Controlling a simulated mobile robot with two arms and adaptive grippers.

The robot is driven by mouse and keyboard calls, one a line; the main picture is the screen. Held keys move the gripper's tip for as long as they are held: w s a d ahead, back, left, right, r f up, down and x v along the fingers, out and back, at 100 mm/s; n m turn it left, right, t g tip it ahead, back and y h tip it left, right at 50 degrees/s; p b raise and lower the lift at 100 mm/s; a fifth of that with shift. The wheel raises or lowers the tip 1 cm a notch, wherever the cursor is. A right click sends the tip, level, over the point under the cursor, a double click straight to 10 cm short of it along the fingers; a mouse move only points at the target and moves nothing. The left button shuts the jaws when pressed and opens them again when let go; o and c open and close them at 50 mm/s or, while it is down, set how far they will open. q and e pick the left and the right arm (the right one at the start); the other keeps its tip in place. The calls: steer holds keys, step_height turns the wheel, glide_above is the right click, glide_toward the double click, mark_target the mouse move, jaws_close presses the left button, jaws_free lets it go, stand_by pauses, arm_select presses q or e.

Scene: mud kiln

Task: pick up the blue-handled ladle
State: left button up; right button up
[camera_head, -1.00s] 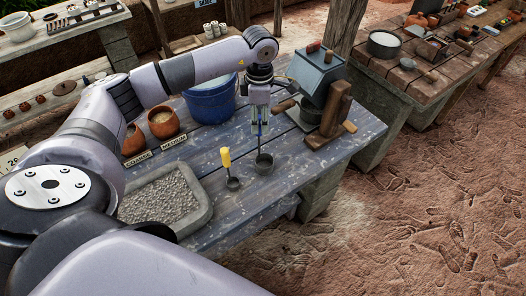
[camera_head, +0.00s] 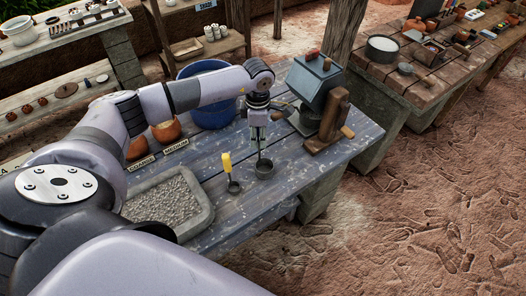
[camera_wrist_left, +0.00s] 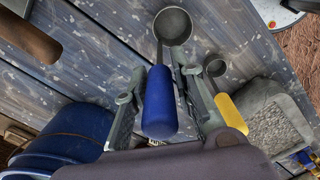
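The blue-handled ladle stands upright on the blue-grey plank table, its dark cup (camera_head: 264,169) at the bottom. In the left wrist view its blue handle (camera_wrist_left: 160,103) lies between the two fingers of my left gripper (camera_wrist_left: 166,82), with the cup beyond the fingertips. The fingers are apart, with gaps showing beside the handle. In the head view my left gripper (camera_head: 258,137) points down over the ladle and hides most of the handle. My right gripper is not in view.
A smaller yellow-handled ladle (camera_head: 227,164) stands just left. A grey stone tray (camera_head: 204,211) of gravel, a blue bucket (camera_head: 213,112) and clay pots (camera_head: 167,131) are further left. A grinder-like box (camera_head: 318,84) with a wooden block stands close right. The front table strip is clear.

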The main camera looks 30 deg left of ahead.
arm_select(q)
jaws_close()
steer(key=shift+r, duration=0.15)
stand_by(0.4)
steer(key=shift+w+r, duration=0.1)
steer(key=shift+r, duration=0.4)
step_height(320, 180, up, 19)
steer(key=b, duration=0.5)
steer(key=shift+f, duration=0.1)
steer(key=shift+c, duration=0.5)
jaws_free()
jaws_close()
